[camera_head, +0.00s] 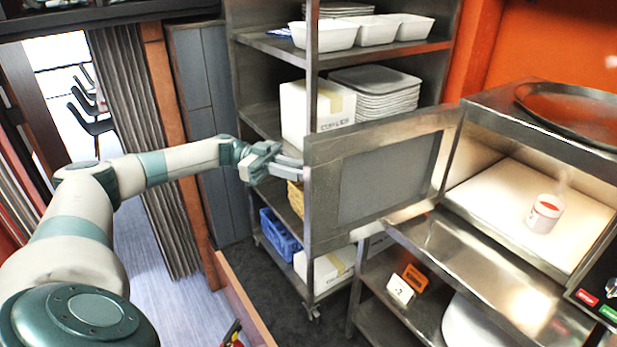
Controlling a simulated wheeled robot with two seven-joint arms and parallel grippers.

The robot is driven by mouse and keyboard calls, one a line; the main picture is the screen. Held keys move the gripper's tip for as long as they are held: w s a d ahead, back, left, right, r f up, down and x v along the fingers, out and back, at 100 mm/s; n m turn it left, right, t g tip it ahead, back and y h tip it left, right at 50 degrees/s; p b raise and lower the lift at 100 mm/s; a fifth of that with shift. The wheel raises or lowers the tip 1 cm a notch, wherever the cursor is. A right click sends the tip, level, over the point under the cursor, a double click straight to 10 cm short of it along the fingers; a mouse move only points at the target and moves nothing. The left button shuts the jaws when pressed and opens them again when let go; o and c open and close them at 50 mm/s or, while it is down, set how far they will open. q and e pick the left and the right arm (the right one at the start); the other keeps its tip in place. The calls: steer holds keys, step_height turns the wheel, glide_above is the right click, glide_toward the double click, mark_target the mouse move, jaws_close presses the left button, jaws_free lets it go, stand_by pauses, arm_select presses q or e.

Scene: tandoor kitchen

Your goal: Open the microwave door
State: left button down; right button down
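The microwave (540,130) stands at the right with its lit interior showing. Its steel door (322,225), with a grey panel, is swung wide open out to the left, its hinge side next to the cavity. My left gripper (296,168) is at the door's free left edge, its fingertips close to or touching the edge. Whether the fingers are closed on anything is too small to tell. A red and white cup (543,214) stands inside on the pale microwave floor. My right gripper is not in view.
A steel shelf rack (312,100) with white trays (330,35), stacked plates (375,92) and boxes stands behind the door. A steel counter (480,270) runs below the microwave. A round metal tray (575,112) lies on top. Floor (275,275) shows left of the rack.

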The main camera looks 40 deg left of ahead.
arm_select(q)
steer(key=shift+r, duration=0.15)
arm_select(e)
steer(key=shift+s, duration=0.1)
arm_select(q)
steer(key=c, duration=1.8)
jaws_free()
steer(key=shift+c, duration=0.2)
steer(key=shift+o, duration=0.6)
steer(key=shift+w+d, duration=0.15)
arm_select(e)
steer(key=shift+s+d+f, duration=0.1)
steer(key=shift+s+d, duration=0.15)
